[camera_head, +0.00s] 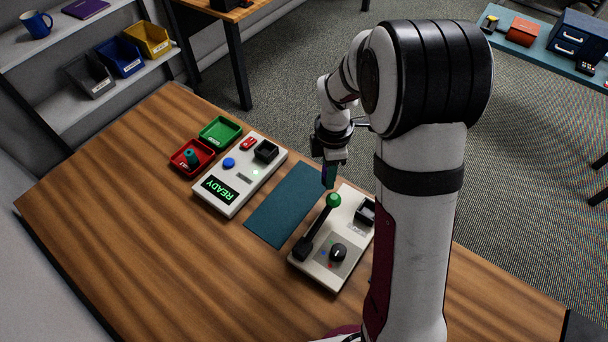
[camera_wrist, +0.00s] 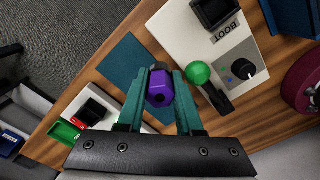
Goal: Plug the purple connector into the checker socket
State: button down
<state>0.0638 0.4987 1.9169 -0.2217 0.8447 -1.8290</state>
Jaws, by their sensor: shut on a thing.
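My gripper (camera_head: 328,172) is above the right end of the teal mat, beside the right-hand panel. In the wrist view its two teal fingers (camera_wrist: 160,82) are shut on the purple connector (camera_wrist: 160,92), which sits between them, end toward the camera. The connector is mostly hidden in the head view. The left white panel (camera_head: 222,202) has a green READY display (camera_head: 220,190), a blue button (camera_head: 229,162), a red switch (camera_head: 248,144) and a black square socket (camera_head: 266,151). I cannot read a checker label on it.
The right panel (camera_head: 318,268) carries a green-knobbed lever (camera_head: 334,200), a black dial (camera_head: 339,252) and a black box (camera_head: 365,213) labelled BOOT in the wrist view. The teal mat (camera_head: 282,208) is bare. A red bin (camera_head: 178,163) holds a teal piece; the green bin (camera_head: 220,131) looks empty.

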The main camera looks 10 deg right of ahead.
jog(key=s+d+r, duration=0.1)
jog(key=d+r, duration=0.2)
jog(key=r, duration=0.4)
jog(key=shift+s+d+r, duration=0.15)
jog(key=shift+s+d, duration=0.15)
jog(key=shift+w, duration=0.1)
jog(key=shift+w+a+f, duration=1.25)
jog(key=shift+w+a, duration=1.4)
jog(key=shift+a, duration=0.1)
jog(key=shift+w+a+f, duration=1.25)
jog(key=shift+w+a, duration=1.35)
jog(key=shift+a, duration=0.1)
jog(key=shift+w+a+f, duration=1.25)
jog(key=shift+w+a, duration=1.4)
jog(key=shift+a, duration=0.1)
jog(key=shift+f, duration=0.1)
jog(key=shift+f, duration=0.65)
